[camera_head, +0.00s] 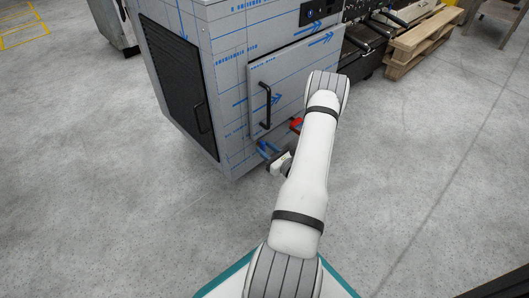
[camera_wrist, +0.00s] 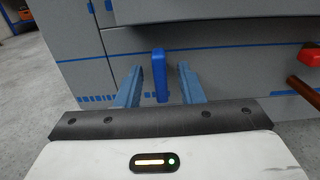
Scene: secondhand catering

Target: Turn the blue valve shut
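The blue valve handle (camera_wrist: 160,76) is an upright blue lever low on the front of the wrapped steel cabinet, in the middle of the wrist view. My gripper (camera_wrist: 160,71) is open, with one grey-blue finger on each side of the handle. A gap shows between each finger and the handle, so neither looks to touch it. In the head view my gripper (camera_head: 268,153) is at the cabinet's lower front edge, partly hidden by my arm. There the blue handle cannot be told apart from the fingers.
A red handle (camera_wrist: 310,55) on a copper pipe (camera_wrist: 305,93) is to the right of the blue one; it also shows in the head view (camera_head: 296,124). The cabinet (camera_head: 231,118) has a door handle above. Wooden pallets (camera_head: 418,45) lie behind right.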

